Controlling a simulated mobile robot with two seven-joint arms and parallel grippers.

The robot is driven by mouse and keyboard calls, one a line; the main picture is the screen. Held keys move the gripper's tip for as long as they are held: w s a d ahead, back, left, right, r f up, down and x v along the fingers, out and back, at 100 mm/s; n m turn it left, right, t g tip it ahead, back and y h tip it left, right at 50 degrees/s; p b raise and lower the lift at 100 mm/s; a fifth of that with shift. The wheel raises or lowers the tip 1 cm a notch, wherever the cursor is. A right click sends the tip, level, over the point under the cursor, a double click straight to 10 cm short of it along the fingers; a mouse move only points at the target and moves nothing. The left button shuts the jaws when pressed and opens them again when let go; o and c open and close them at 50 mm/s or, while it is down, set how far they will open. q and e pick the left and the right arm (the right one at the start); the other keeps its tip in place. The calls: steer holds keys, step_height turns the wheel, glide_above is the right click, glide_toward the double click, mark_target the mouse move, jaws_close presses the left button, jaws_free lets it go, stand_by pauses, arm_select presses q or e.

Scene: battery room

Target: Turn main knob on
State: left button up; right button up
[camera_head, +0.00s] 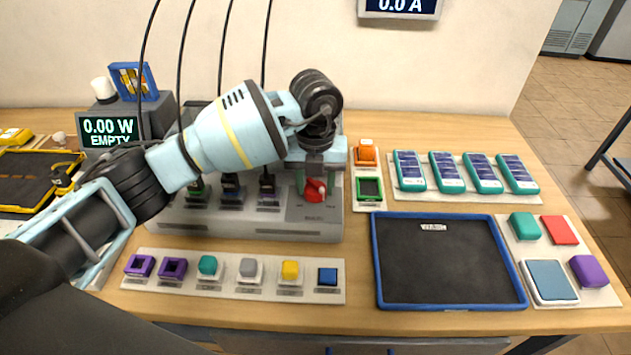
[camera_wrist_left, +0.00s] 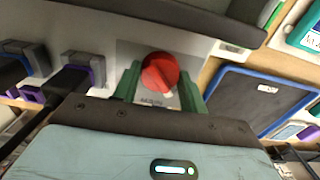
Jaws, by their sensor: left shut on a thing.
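The main knob (camera_head: 315,190) is a red round knob on the front right of the grey panel (camera_head: 290,236). In the left wrist view the red knob (camera_wrist_left: 160,73) sits on a light plate with a dark label below it. My left gripper (camera_head: 312,184) is at the knob, with its green fingers on either side of it. In the left wrist view the fingers of the left gripper (camera_wrist_left: 161,88) flank the knob and are shut on it. The arm hides part of the panel in the head view. My right gripper is not in view.
Black cables hang over the panel into plugs (camera_head: 232,188). A strip of coloured blocks (camera_head: 233,289) lies in front. A blue-rimmed dark tray (camera_head: 447,307) lies to the right, with several teal battery packs (camera_head: 447,172) behind it. A meter (camera_head: 109,129) reads 0.00 W EMPTY.

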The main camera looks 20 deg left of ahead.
arm_select(q)
steer(key=shift+r+m, duration=0.1)
steer(key=shift+m, duration=0.2)
steer(key=m, duration=0.3)
steer(key=shift+m+p, duration=0.3)
steer(key=m, duration=0.4)
steer(key=shift+m, duration=0.3)
steer(key=m, duration=0.9)
steer(key=shift+b, duration=0.3)
steer(key=o, duration=1)
